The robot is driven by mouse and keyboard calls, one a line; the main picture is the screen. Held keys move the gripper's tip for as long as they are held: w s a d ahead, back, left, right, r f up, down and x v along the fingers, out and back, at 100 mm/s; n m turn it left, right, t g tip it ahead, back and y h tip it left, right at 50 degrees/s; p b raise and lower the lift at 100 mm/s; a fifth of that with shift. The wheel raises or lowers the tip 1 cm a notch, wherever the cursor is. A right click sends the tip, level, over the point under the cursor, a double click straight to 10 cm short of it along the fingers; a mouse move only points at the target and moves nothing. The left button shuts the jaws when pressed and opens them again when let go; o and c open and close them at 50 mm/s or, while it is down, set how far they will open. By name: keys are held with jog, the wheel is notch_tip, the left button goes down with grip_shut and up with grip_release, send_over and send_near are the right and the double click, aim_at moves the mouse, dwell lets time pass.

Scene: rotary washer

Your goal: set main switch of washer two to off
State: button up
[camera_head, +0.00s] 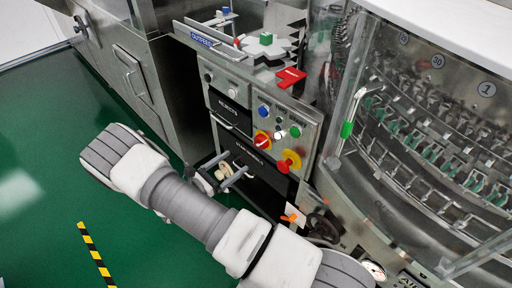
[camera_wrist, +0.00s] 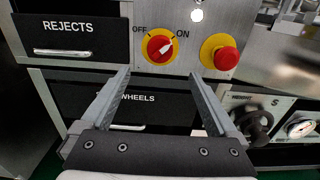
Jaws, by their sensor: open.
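The main switch (camera_wrist: 161,46) is a red rotary knob on a yellow plate marked OFF at the left and ON at the right. Its white pointer is tilted to the upper right, toward ON. It also shows on the grey control panel in the head view (camera_head: 262,140). My gripper (camera_wrist: 160,82) is open and empty, with its two fingers apart below the switch in the wrist view and not touching it. In the head view my gripper (camera_head: 238,176) is in front of the dark drawers, below the panel.
A red emergency button (camera_wrist: 226,58) on a yellow base sits right of the switch. A REJECTS drawer (camera_wrist: 70,36) is at the left, and a WHEELS drawer (camera_wrist: 150,112) is behind the fingers. A glass-covered rotary machine (camera_head: 430,130) stands at the right. Green floor (camera_head: 50,130) is open at the left.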

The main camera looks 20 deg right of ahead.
aim_at(257, 146)
jog(key=b+x, duration=0.1)
jog(key=x, duration=1)
jog(key=c, duration=1.4)
